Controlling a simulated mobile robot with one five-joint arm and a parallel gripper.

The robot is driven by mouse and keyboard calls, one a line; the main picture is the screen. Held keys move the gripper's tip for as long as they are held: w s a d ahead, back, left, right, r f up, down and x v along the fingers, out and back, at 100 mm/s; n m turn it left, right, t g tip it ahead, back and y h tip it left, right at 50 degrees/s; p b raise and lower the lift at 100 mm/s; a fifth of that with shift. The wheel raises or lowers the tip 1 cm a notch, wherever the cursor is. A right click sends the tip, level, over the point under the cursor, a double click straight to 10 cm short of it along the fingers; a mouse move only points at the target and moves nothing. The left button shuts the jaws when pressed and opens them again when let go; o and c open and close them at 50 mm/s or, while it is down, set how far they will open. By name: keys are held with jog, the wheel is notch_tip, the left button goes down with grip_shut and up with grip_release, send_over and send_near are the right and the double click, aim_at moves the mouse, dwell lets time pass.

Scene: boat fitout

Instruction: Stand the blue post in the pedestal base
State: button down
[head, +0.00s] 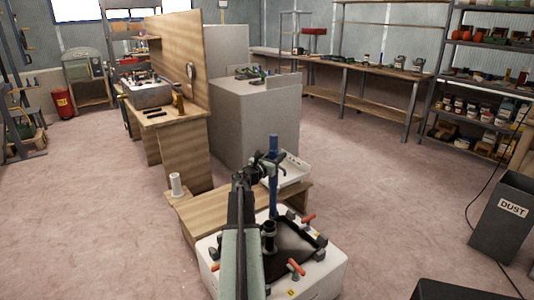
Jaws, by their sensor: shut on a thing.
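The blue post (273,190) is upright in the head view, near the middle. My gripper (266,165) is shut on its upper part. The post's lower end comes down near the back edge of a black tray; I cannot tell whether it touches anything. A pale, short cylinder with a wider foot (176,186) stands at the left end of the low wooden bench, apart from the post and to its left. It may be the pedestal base, but I cannot be sure. My arm hides part of the bench.
The low wooden bench (215,208) carries a white tray (291,171) behind the post. A grey cabinet (255,125) and a wooden workbench (187,150) stand behind. A dust bin (504,220) is at the right.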

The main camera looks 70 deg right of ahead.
jog(key=shift+w+a+f, duration=0.1)
jog(key=shift+w+f, duration=0.2)
jog(key=shift+w, duration=0.05)
jog(key=shift+f+b, duration=9.8)
jog(key=shift+b, duration=0.25)
jog(key=c, duration=0.9)
grip_release()
jog(key=shift+w, duration=0.1)
jog(key=shift+a, duration=0.15)
